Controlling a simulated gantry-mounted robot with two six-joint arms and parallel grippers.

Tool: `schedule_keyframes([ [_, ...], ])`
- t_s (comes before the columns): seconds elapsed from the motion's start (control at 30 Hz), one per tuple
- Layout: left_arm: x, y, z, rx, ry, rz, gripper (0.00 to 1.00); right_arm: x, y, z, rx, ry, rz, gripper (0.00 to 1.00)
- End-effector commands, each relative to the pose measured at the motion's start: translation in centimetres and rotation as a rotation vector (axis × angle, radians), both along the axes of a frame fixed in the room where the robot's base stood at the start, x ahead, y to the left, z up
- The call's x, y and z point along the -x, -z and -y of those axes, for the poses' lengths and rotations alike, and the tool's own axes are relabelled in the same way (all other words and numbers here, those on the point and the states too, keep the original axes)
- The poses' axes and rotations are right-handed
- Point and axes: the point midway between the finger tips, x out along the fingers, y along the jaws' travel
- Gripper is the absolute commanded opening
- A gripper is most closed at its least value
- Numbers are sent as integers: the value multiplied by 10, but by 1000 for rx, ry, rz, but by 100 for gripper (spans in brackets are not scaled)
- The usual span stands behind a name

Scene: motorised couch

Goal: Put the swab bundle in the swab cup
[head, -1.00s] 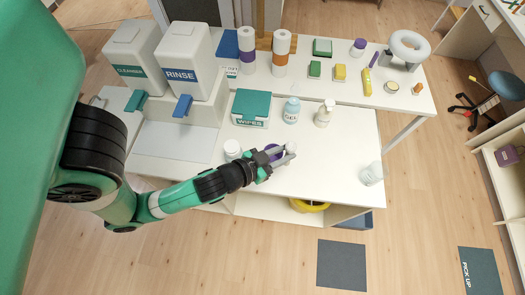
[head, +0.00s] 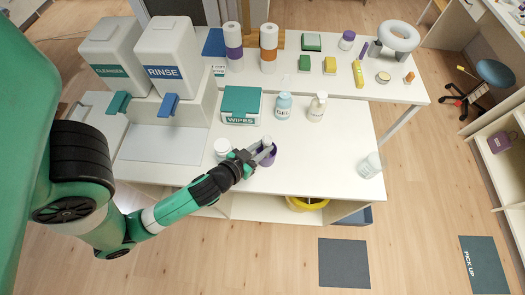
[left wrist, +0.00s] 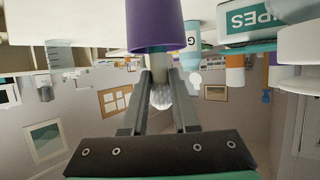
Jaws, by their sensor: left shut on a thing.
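The purple swab cup (head: 268,159) stands upright near the front edge of the white table in the head view, partly covered by my left gripper (head: 261,151). It also shows large at the top of the left wrist view (left wrist: 158,28). My left gripper is shut on the swab bundle, whose pale round end (head: 267,141) shows over the cup. In the left wrist view the bundle's white head (left wrist: 161,95) is between the fingers, close to the cup's rim. I cannot tell whether its lower end is inside the cup. My right gripper is not in view.
A white jar (head: 222,148) stands close left of the cup. The wipes box (head: 241,105), gel bottle (head: 283,106) and pump bottle (head: 317,107) stand behind. A clear container (head: 369,165) is at the right edge. The table between cup and container is clear.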

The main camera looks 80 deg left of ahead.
Motion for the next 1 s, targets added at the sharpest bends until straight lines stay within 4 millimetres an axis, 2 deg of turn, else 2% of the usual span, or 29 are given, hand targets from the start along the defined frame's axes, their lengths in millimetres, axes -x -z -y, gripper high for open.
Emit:
schedule_keyframes([
  [0.03, 0, 15, 0, -1, 0, -4, 0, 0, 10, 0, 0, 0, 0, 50],
  [0.1, 0, 24, 0, 1, 0, -3, 0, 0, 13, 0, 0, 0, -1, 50],
  [0.33, 0, 22, 0, -1, 0, -1, 0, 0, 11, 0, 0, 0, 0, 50],
  [0.5, 0, 28, 0, -1, 0, -1, 0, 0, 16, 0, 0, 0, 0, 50],
  [0.53, 0, 26, 0, -1, 0, -1, 33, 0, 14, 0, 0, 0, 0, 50],
  [0.6, 0, 26, 0, -1, 0, -1, 41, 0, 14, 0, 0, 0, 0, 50],
  [0.83, 0, 26, 0, -1, 0, -1, 41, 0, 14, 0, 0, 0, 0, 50],
  [1.0, 2, 19, 2, 0, 1, -3, 41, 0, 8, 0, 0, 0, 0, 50],
])
